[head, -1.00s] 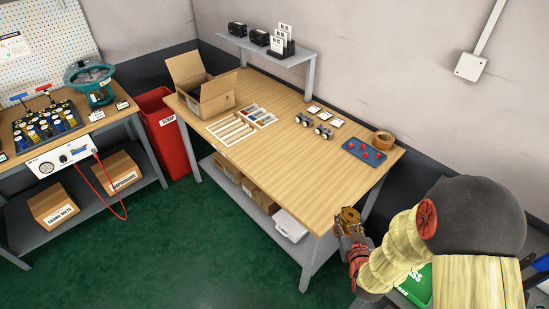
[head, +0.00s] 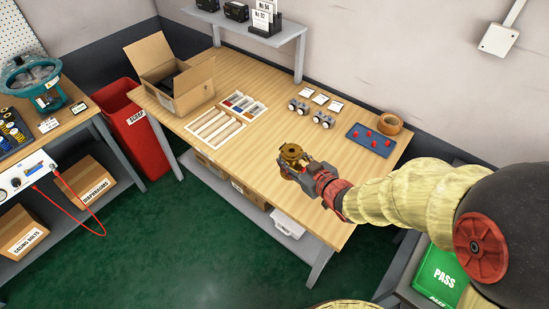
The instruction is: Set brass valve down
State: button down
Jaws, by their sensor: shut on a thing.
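The brass valve (head: 291,156) shows in the head view as a round brass-coloured body at the end of my arm. My gripper (head: 303,172) is shut on it, coming in from the right. The valve appears over the front part of the wooden table (head: 265,185). I cannot tell whether its underside touches the tabletop. My gripper hides its lower right side.
The table's middle is clear. A green PASS bin (head: 440,275) stands right.

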jog(key=shift+w+a+f+b, duration=0.7)
jog(key=shift+w+f+b, duration=0.4)
jog(key=shift+w+f, duration=1.1)
jog(key=shift+w+a+f+b, duration=0.75)
jog(key=shift+w+f+b, duration=0.35)
jog(key=shift+w+f, duration=1)
jog(key=shift+w+a+f+b, duration=0.7)
jog(key=shift+w+f+b, duration=0.4)
jog(key=shift+w+f, duration=1.1)
jog(key=shift+w+r, duration=0.15)
jog(key=shift+w, duration=0.05)
jog(key=c, duration=1.3)
grip_release()
jog(key=shift+s+f, duration=0.15)
jog(key=shift+f, duration=0.05)
jog(key=shift+o, duration=0.4)
jog(key=shift+r, duration=0.15)
